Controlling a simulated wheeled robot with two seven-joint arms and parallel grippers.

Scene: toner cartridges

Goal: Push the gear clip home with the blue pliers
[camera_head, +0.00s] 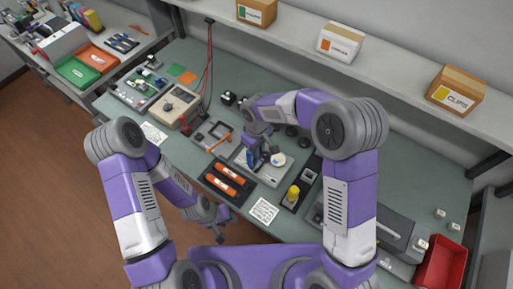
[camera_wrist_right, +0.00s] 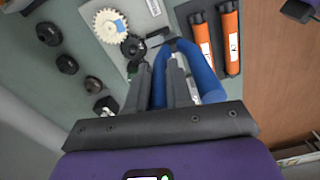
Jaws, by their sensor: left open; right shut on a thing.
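The blue pliers (camera_head: 252,161) are in my right gripper (camera_head: 260,148), low over a light tray at the middle of the bench. In the right wrist view the blue handles (camera_wrist_right: 207,77) run between and beside the right fingers (camera_wrist_right: 160,62); the dark jaws (camera_wrist_right: 158,39) point toward a small black gear (camera_wrist_right: 132,46). A cream toothed gear (camera_wrist_right: 110,24) with a blue mark lies beside it. I cannot make out the gear clip or whether the jaws touch anything. My left gripper (camera_head: 222,226) is open and empty, off the bench's front edge.
Two orange cartridges (camera_head: 228,180) lie in a dark tray left of the pliers. Several black round parts (camera_wrist_right: 67,64) lie nearby. A red bin (camera_head: 440,264) is at far right; a shelf with boxes (camera_head: 340,42) runs behind.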

